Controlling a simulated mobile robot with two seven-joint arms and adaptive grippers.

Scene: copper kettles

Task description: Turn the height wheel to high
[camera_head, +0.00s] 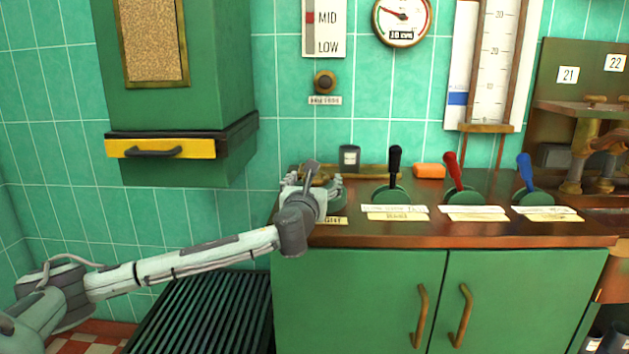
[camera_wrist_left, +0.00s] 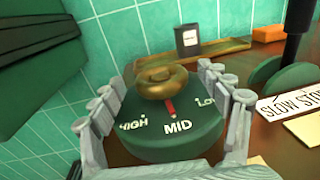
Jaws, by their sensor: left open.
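The height wheel (camera_wrist_left: 150,110) is a green dial with a brass knob (camera_wrist_left: 162,82) on top, on the wooden counter. Its labels read HIGH on the left, MID in the middle and LOW on the right. The red pointer (camera_wrist_left: 169,108) points at MID. My left gripper (camera_wrist_left: 168,70) is open, with its fingers on both sides of the wheel; I cannot tell whether they touch it. In the head view my left gripper (camera_head: 308,186) hides most of the wheel. A wall gauge (camera_head: 323,28) shows MID and LOW, with a red mark beside MID. My right gripper is out of view.
Black (camera_head: 394,165), red (camera_head: 453,170) and blue (camera_head: 525,172) levers stand right of the wheel, with paper labels before them. A dark tin (camera_head: 349,158) and an orange block (camera_head: 429,171) stand behind. A green wall box (camera_head: 180,160) with a yellow drawer hangs left.

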